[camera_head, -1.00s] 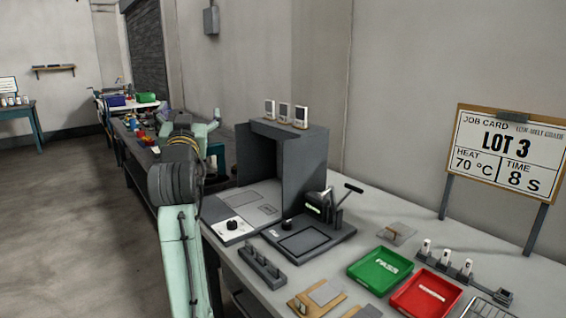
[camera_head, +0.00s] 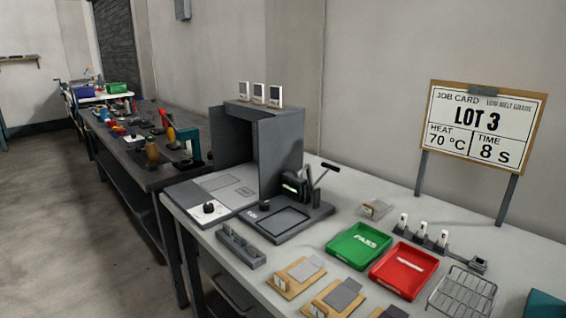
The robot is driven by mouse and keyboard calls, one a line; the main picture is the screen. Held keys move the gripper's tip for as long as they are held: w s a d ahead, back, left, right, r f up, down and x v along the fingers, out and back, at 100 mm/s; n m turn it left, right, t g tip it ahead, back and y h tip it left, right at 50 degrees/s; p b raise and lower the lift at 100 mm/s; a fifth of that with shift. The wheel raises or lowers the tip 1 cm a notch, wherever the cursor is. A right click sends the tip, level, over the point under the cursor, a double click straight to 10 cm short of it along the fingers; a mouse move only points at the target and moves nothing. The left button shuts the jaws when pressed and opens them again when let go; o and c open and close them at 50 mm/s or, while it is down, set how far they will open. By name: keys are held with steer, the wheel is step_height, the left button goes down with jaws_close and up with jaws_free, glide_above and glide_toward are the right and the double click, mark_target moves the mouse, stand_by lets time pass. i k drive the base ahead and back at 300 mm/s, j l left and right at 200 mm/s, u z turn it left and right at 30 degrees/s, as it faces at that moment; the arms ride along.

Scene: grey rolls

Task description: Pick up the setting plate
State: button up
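I cannot tell for certain which item is the setting plate. Small grey flat plates lie on wooden boards along the front of the bench: one on a left board (camera_head: 297,275) and one on a middle board (camera_head: 338,298). A third grey plate (camera_head: 392,313) is cut off by the bottom edge. A small grey-and-tan piece (camera_head: 375,208) lies behind the green tray. My gripper is not in view, so whether it is open or shut is hidden.
On the pale bench stand a dark grey hooded station (camera_head: 272,150), a lever press (camera_head: 298,190), a green PASS tray (camera_head: 345,252), a red tray (camera_head: 384,284) and a wire rack (camera_head: 462,296). A job card (camera_head: 480,124) stands behind. A tool-covered dark bench (camera_head: 160,178) is at left.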

mark_target(375, 206)
steer(key=j+z, duration=0.6)
steer(key=i+j, duration=0.1)
steer(key=i, duration=0.85)
